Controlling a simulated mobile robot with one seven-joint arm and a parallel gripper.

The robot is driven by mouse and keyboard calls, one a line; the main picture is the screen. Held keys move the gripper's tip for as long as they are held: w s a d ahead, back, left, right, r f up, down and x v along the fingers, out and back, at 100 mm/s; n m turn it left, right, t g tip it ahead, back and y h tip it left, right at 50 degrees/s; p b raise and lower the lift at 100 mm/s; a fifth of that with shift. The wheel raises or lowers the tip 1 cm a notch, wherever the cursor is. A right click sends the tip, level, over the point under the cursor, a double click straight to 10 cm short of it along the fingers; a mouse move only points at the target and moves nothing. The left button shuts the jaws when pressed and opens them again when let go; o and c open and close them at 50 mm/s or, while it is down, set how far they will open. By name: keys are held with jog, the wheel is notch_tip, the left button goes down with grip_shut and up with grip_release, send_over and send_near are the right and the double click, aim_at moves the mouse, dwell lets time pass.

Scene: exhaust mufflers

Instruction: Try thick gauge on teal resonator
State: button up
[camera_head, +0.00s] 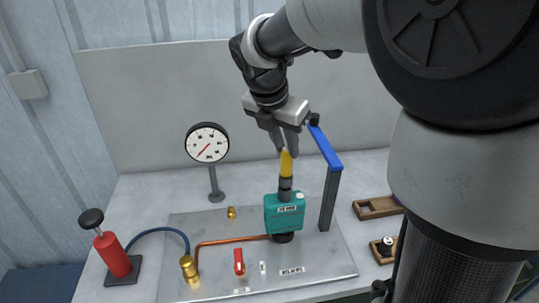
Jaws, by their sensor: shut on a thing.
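The teal resonator (283,222) is a teal box with a white label, standing on the grey metal plate with a dark neck (285,196) on top. My gripper (284,148) is above it, fingers pointing down, shut on a yellow-handled piece that appears to be the thick gauge (287,165). The gauge is roughly upright, in line with the neck. Its lower end meets the neck in the picture; I cannot tell whether it is inside or just above it.
A post with a blue bar (325,147) stands close right of my gripper. A dial gauge (207,143) stands behind left, a red hand pump (112,252) at far left. Copper pipe and a red-handled valve (239,262) lie in front. Wooden holders (378,207) sit at right.

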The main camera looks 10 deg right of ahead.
jog(key=shift+r+p, duration=2.9)
jog(key=shift+r, duration=0.15)
jog(key=shift+f, duration=0.1)
